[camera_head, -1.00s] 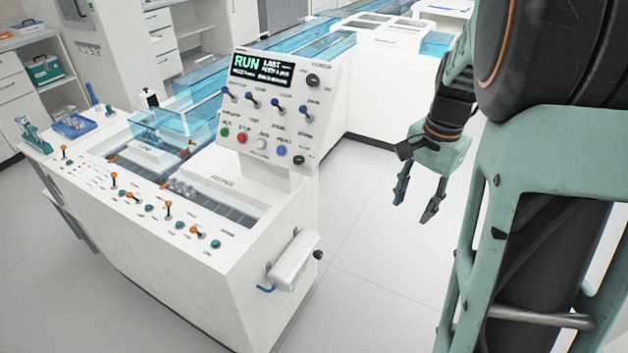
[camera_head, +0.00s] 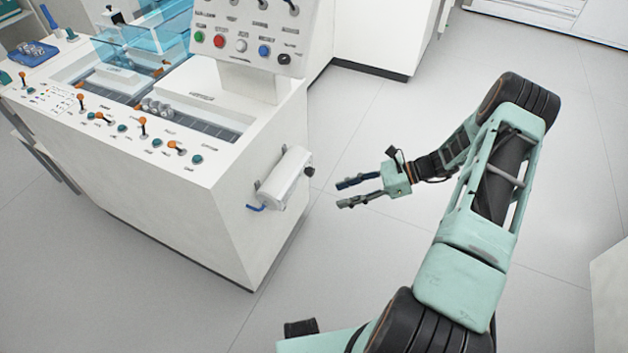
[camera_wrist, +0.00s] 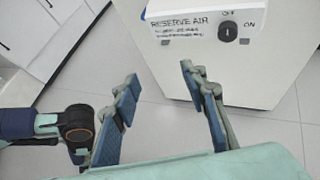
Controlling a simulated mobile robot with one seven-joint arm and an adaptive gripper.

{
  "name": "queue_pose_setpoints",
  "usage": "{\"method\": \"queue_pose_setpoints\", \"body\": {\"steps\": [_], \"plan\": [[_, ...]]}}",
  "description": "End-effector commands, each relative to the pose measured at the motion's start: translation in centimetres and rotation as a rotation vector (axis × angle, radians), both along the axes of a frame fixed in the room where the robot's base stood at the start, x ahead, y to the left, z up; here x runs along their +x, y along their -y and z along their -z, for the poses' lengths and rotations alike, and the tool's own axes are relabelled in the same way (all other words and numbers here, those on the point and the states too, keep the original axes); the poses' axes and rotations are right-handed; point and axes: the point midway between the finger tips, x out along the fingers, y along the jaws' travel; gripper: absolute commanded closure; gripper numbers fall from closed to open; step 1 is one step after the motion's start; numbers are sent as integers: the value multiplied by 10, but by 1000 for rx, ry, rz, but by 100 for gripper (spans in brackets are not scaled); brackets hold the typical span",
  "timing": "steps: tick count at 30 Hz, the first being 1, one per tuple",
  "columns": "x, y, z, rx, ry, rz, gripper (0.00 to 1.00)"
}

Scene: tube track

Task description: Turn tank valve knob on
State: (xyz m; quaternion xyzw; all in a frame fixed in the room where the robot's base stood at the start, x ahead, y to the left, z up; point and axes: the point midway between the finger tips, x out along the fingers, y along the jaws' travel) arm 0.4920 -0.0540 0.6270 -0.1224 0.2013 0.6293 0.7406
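The reserve air tank (camera_head: 287,178) is a white rounded body fixed to the side of the white machine. Its black valve knob (camera_head: 309,171) sticks out at the right end. In the wrist view the knob (camera_wrist: 229,31) sits on a white face lettered RESERVE AIR, with OFF above it and ON to its right. A small pale mark on the knob looks upright, towards OFF. My gripper (camera_head: 340,195) is open and empty, a short way right of the knob and pointing left. In the wrist view its fingers (camera_wrist: 158,74) are apart, below and left of the knob, touching nothing.
The white machine (camera_head: 215,175) carries a panel (camera_head: 248,45) of coloured buttons and several orange-tipped levers on top. A blue hooked handle (camera_head: 256,207) shows below the tank. Open grey floor (camera_head: 440,75) lies right of the machine. A white cabinet edge (camera_head: 610,290) stands at far right.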

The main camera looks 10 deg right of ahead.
Motion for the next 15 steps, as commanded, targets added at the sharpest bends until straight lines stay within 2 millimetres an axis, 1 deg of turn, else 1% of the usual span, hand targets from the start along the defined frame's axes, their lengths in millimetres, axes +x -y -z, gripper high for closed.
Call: {"method": "queue_pose_setpoints", "body": {"steps": [1,3,6,10,13,15], "plan": [[5,2,18,72,-3,71,60],[15,5,29,166,0,165,60],[30,14,39,292,12,293,60],[44,30,45,413,30,423,60],[51,39,47,468,40,482,60],[54,42,46,489,45,504,60]]}}
